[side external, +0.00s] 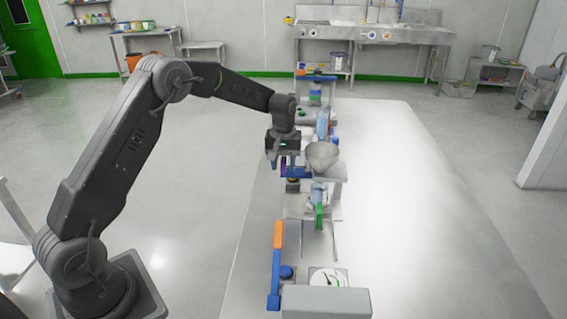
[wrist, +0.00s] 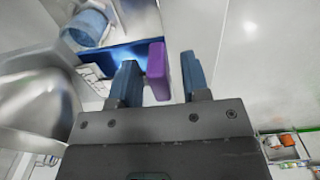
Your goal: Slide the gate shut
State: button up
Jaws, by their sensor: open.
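The gate appears to be a flat blue plate (side external: 298,173) under a grey hopper (side external: 322,155) on the bench. It also shows in the wrist view as a blue strip (wrist: 117,52). A purple upright tab (wrist: 157,72) stands at its end and shows small in the side view (side external: 284,169). My gripper (wrist: 159,62) is open, with one finger on each side of the purple tab and visible gaps on both sides. In the side view my gripper (side external: 287,160) points down over the tab. How far the plate reaches under the hopper is hidden.
An orange and blue lever (side external: 277,262), a blue knob (side external: 287,273) and a round dial (side external: 328,280) are at the near end of the bench. The right of the bench (side external: 410,200) is clear.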

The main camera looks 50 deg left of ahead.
aim_at(283, 162)
grip_shut()
dwell(0.3)
jog(key=shift+s+d, duration=0.45)
jog(key=shift+d, duration=0.05)
grip_release()
jog(key=shift+r, duration=0.15)
notch_tip(283, 162, up, 14)
jog(key=shift+f, duration=0.2)
dwell(0.4)
